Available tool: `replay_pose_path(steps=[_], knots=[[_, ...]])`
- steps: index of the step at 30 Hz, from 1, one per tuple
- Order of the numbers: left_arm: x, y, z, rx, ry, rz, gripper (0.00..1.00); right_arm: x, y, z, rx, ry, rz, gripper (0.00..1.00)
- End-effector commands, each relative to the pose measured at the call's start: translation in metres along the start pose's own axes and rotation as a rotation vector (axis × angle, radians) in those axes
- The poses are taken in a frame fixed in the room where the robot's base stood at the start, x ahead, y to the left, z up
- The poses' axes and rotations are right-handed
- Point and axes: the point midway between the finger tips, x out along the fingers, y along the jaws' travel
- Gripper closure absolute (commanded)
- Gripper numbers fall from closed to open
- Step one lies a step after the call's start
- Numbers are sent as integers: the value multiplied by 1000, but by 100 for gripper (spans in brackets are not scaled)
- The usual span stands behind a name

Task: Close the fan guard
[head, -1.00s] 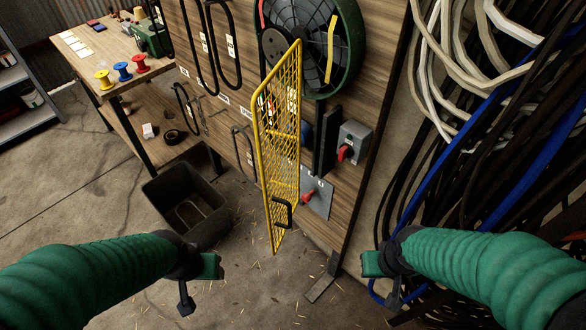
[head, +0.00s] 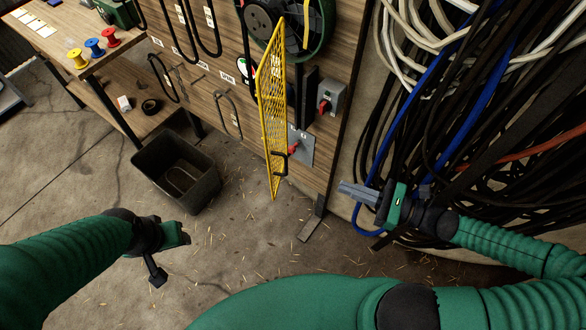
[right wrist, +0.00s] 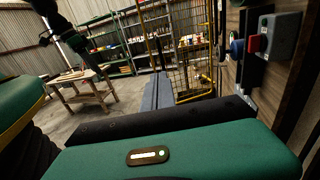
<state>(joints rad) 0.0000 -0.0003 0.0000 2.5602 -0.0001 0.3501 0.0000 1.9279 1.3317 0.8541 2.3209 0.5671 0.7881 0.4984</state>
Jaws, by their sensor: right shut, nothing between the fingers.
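The fan guard (head: 272,110) is a yellow mesh panel in the head view. It stands swung out from the wooden board, seen nearly edge-on, with a black handle (head: 281,162) near its lower end. The fan (head: 318,30), in a dark green housing, is uncovered behind it at the top edge. My right gripper (head: 345,190) is shut and empty, right of the guard and apart from it, fingers pointing left. In the right wrist view, its fingers (right wrist: 157,92) point toward the yellow guard (right wrist: 196,72). My left gripper (head: 178,238) is low on the left, its fingers unclear.
A grey switch box (head: 331,97) with a red knob and a grey plate (head: 300,147) with a red lever are on the board. Cables (head: 470,110) hang at right. A black bin (head: 170,180) stands below left.

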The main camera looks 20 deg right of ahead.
Motion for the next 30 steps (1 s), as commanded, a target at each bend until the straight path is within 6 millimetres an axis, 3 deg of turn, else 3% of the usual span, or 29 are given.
replay_pose_path(steps=[5, 18, 23, 30], knots=[[-4, 0, -1, 0, 0, 0, 48, 26, 1, 1, 2, -3, 6, 100], [-21, 0, -5, 0, 0, 0, 48, 119, 3, 0, 0, 2, 7, 100], [-24, 0, -6, 0, 0, 0, 48, 135, 3, -2, -1, 6, 5, 100], [-24, 0, -6, 0, 0, 0, 48, 136, 2, -4, -1, 7, 4, 100]])
